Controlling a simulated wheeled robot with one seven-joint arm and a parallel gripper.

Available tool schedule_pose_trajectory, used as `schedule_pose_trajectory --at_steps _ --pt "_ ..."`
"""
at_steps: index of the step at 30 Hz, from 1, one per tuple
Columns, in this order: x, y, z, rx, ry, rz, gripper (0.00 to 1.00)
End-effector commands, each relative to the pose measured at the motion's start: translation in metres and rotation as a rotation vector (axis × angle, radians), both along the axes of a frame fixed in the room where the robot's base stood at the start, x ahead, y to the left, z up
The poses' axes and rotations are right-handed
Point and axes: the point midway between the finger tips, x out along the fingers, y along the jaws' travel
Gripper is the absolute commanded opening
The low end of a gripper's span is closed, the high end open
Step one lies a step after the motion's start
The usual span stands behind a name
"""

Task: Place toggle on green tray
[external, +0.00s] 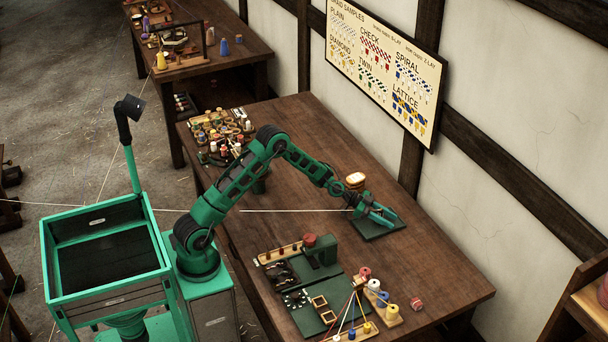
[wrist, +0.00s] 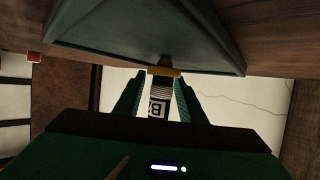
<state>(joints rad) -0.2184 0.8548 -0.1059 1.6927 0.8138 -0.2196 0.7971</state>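The green tray (external: 385,234) lies flat at the far right part of the bench. It fills the top of the wrist view (wrist: 90,30). My gripper (external: 388,217) is low over the tray, its fingers slanting down to the right. In the wrist view my gripper's fingers (wrist: 162,82) close in on both sides of a small piece with a yellow-brown crossbar, which looks like the toggle (wrist: 163,71). A black-and-white marked part shows between the fingers; I cannot tell whether it belongs to the toggle. Whether the toggle touches the tray is unclear.
A cream round-topped item (external: 355,180) stands just behind the tray. Bench surface between the tray and these is clear.

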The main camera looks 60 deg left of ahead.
Motion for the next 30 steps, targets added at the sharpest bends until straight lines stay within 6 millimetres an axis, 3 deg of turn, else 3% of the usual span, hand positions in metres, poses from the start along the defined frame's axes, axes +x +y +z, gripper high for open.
schedule_pose_trajectory --at_steps 10,22,30 --pt "-0.007 0.009 0.006 0.001 0.001 0.002 0.37" --pt "-0.057 0.058 0.036 0.001 -0.001 0.003 0.37" --pt "-0.076 0.076 0.046 0.0 0.0 0.001 0.37"
